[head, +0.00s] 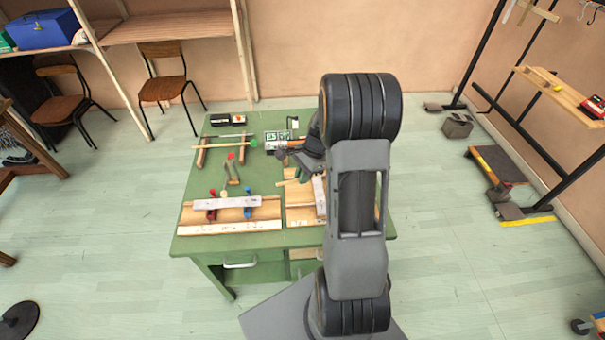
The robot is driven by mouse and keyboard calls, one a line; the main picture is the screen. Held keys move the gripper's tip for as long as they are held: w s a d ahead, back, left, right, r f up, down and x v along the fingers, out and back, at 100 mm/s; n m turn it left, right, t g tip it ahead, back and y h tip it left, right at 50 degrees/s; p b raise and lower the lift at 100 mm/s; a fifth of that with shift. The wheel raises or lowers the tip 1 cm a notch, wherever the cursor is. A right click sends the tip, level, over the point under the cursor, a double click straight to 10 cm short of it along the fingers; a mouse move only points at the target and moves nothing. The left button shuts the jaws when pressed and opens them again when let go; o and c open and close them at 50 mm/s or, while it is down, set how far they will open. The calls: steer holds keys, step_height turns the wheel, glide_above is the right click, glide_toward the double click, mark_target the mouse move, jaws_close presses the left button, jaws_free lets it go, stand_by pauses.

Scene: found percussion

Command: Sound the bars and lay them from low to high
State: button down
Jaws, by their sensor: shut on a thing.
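A silver-grey metal bar (227,202) lies across a red and a blue support on the left wooden board (190,220) at the table's front. Another pale bar (319,196) lies on the right wooden board (300,215), partly hidden by my arm. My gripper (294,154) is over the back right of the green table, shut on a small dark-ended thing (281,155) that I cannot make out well.
My arm hides the table's right side. Two chairs and a shelf stand at the back left, a rack at the right. The floor between is clear.

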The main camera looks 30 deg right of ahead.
step_height(320, 180, down, 6)
steer(key=d+y+b, duration=0.2)
steer(key=b, duration=0.2)
step_height(320, 180, up, 8)
steer(key=p, duration=0.6)
steer(key=shift+f, duration=0.25)
steer(key=shift+w+f, duration=0.1)
steer(key=shift+f, duration=0.1)
steer(key=shift+a, duration=0.1)
stand_by(0.6)
